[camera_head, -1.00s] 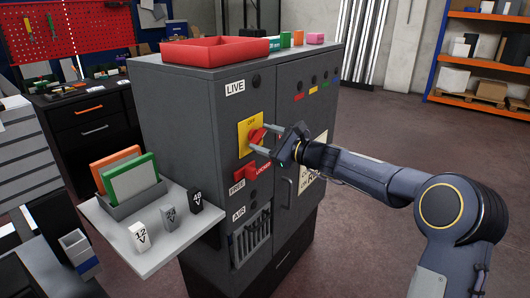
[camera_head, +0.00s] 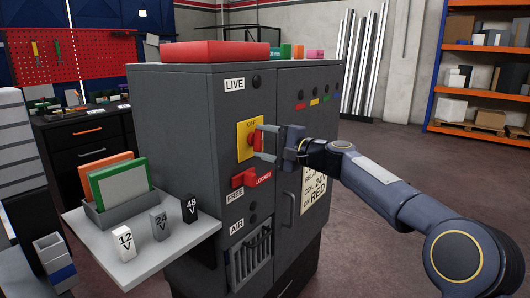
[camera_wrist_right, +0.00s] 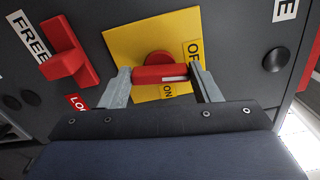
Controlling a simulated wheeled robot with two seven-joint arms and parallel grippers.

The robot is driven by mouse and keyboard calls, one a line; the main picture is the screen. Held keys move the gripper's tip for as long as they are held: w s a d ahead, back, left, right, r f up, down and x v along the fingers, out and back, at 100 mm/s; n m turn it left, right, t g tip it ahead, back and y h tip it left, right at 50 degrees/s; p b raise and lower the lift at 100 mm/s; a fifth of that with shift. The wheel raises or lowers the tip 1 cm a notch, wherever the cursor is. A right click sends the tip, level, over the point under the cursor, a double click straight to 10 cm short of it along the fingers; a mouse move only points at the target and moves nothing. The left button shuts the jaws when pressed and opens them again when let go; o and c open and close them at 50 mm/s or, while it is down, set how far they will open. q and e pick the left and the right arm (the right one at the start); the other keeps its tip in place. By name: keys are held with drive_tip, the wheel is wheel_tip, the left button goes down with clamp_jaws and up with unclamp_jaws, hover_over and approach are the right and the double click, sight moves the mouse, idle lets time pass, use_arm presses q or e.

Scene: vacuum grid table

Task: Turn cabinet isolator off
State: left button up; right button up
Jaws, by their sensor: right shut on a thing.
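The cabinet isolator is a red rotary handle (camera_head: 258,137) on a yellow plate (camera_head: 243,147), under the LIVE label on the grey cabinet's front. My right gripper (camera_head: 265,142) reaches it from the right. In the right wrist view, its two grey fingers press on both ends of the red handle (camera_wrist_right: 160,73). There the handle's white mark points right, towards the side with the OFF lettering; ON is at the plate's lower edge. In the head view the handle stands about upright, with OFF at the plate's top. My left gripper is not in view.
A red LOCKED/FREE handle (camera_head: 243,178) sits just below the isolator. A side shelf (camera_head: 113,250) holds panels in a holder and 12V, 24V and 48V blocks. A red tray (camera_head: 215,51) lies on the cabinet. The floor to the right is open.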

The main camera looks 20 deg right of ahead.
drive_tip(key=shift+f+n+b, duration=0.15)
drive_tip(key=shift+n+b, duration=0.45)
drive_tip(key=shift+n, duration=0.3)
drive_tip(key=o, duration=1)
drive_tip(key=b+v, duration=0.1)
drive_tip(key=v, duration=0.6)
drive_tip(key=shift+s+d, duration=0.2)
drive_tip(key=shift+s, duration=0.15)
